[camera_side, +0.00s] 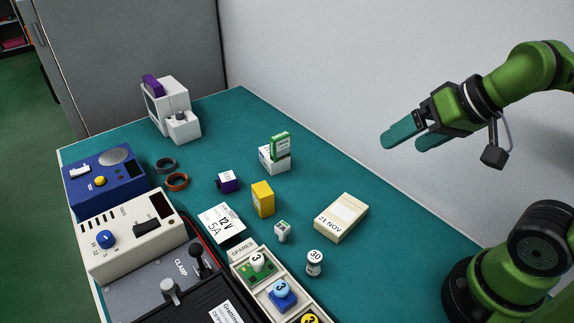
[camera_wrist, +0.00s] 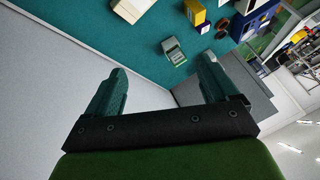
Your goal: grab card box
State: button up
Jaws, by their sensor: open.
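A cream box (camera_side: 341,217) marked "21 NOV" lies flat on the teal mat at the right of the side view. It looks most like the card box, but no label says so. It also shows, cut off, at the top of the wrist view (camera_wrist: 131,9). A smaller yellow box (camera_side: 263,198) stands upright to its left. My gripper (camera_side: 406,140) is open and empty, high above the mat, up and to the right of the cream box. In the wrist view its teal fingers (camera_wrist: 161,66) are wide apart with nothing between them.
A white block with a green card (camera_side: 276,156) stands behind the yellow box. A purple cube (camera_side: 227,181), a small white block (camera_side: 282,231) and a white "30" cylinder (camera_side: 314,263) stand nearby. A spares tray (camera_side: 241,256) and instruments fill the left. The wall runs along the mat's right edge.

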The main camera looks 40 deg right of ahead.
jog(key=shift+c, duration=1.4)
jog(key=n+g+h, duration=0.2)
jog(key=g+h, duration=0.1)
jog(key=g, duration=0.1)
send_near(265, 190)
jog(key=x, duration=0.8)
jog(key=shift+f, duration=0.15)
jog(key=shift+a+x, duration=0.1)
jog(key=shift+x, duration=1.25)
jog(key=shift+a+x, duration=0.15)
jog(key=shift+x, duration=1.2)
jog(key=shift+w, duration=0.15)
